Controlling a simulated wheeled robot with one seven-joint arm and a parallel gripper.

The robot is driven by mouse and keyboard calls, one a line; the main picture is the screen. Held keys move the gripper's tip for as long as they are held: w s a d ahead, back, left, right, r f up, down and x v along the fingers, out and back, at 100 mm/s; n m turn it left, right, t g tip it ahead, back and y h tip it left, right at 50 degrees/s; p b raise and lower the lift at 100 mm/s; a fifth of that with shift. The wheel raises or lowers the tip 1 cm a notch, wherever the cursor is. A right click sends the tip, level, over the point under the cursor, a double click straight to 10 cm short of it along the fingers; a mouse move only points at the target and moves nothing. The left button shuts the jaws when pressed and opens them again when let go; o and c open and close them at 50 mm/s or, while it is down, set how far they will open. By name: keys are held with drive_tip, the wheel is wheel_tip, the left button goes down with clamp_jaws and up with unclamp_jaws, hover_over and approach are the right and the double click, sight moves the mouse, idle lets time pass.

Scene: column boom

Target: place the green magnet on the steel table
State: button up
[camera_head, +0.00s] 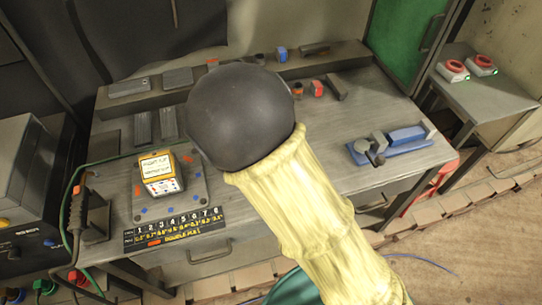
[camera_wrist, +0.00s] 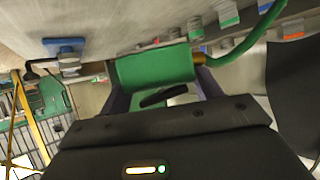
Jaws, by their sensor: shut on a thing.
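The green magnet (camera_wrist: 155,66) shows in the wrist view as a green block or cylinder between the two dark purple fingers of my gripper (camera_wrist: 163,85), which is shut on it. A brass-coloured fitting and a green cable (camera_wrist: 270,18) run from its right end. In the head view my arm and its dark ball hide the gripper and the magnet. The steel table (camera_head: 325,135) is the grey bench across the middle of the head view, and its grey top (camera_wrist: 110,18) fills the upper part of the wrist view. I cannot tell whether the magnet touches it.
An orange-and-white meter (camera_head: 161,172) stands on a grey plate at the table's left. A blue vise (camera_head: 392,142) sits at the right. Small blocks line the back ledge. A numbered black strip (camera_head: 175,229) lies at the front. The top right of my arm is mostly clear.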

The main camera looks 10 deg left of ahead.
drive_tip(key=shift+f, duration=3.1)
drive_tip(key=shift+f+b, duration=0.3)
drive_tip(key=shift+f, duration=1.55)
drive_tip(key=shift+f, duration=0.15)
drive_tip(key=o, duration=1.5)
